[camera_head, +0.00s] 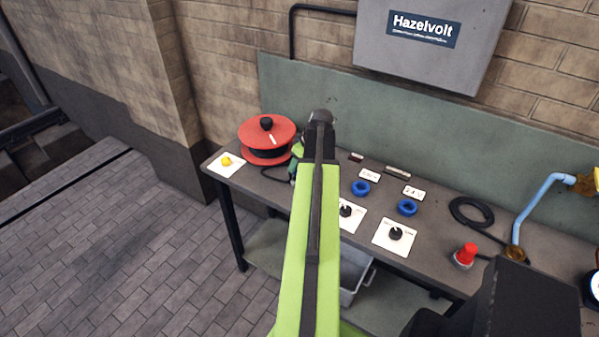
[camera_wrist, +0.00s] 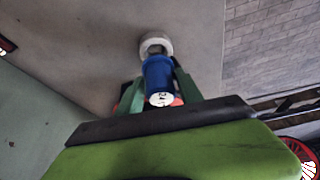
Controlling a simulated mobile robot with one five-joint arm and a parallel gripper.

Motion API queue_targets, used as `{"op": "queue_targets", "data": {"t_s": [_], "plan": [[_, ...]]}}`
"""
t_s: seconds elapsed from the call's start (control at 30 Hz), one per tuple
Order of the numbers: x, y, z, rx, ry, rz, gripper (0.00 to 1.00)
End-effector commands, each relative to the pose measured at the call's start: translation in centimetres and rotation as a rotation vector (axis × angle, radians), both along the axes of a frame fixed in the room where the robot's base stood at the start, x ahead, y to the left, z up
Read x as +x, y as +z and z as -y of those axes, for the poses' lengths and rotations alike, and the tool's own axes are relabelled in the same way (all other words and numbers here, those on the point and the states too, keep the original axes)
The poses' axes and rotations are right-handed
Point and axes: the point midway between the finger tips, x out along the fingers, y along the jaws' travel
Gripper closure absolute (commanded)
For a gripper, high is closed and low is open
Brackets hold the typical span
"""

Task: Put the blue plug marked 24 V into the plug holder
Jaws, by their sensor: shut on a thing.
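In the wrist view a blue plug (camera_wrist: 157,72) sits between the green fingers of my gripper (camera_wrist: 158,82), which is shut on it. Its near end has a white face with a dark mark that I cannot read fully. Just beyond its far grey end is a pale round ring (camera_wrist: 155,44); I cannot tell whether the plug touches it, or whether it is the plug holder. In the head view my gripper (camera_head: 297,160) is mostly behind my arm, over the bench beside the red reel, and the plug is hidden there.
The bench (camera_head: 325,212) carries a red cable reel (camera_head: 267,135), a yellow button (camera_head: 226,160), two blue rings (camera_head: 361,187) (camera_head: 407,207) by small labels, black knobs (camera_head: 395,233), a red button (camera_head: 466,254) and a coiled black cable (camera_head: 471,211). A grey Hazelvolt box (camera_head: 432,60) hangs above.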

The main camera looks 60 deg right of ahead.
Motion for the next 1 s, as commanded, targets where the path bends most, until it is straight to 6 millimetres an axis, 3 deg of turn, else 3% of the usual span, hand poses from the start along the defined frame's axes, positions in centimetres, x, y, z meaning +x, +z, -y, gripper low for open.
{"op": "queue_targets", "data": {"t_s": [0.03,0.13,0.4,0.67,0.7,0.83,1.0], "plan": [[0.0,-1.8,0.0,0.000,0.000,0.000,1.00],[0.0,-3.4,0.0,0.000,0.000,0.000,1.00],[-0.1,-3.0,0.0,0.000,-0.001,0.000,1.00],[-0.1,-3.9,0.0,-0.001,-0.001,0.000,1.00],[-0.1,-3.7,0.0,-0.001,-0.001,0.000,0.51],[-0.1,-3.7,0.0,-0.001,-0.001,0.000,0.35],[-0.1,-3.7,0.1,0.000,-0.002,0.000,0.35]]}}
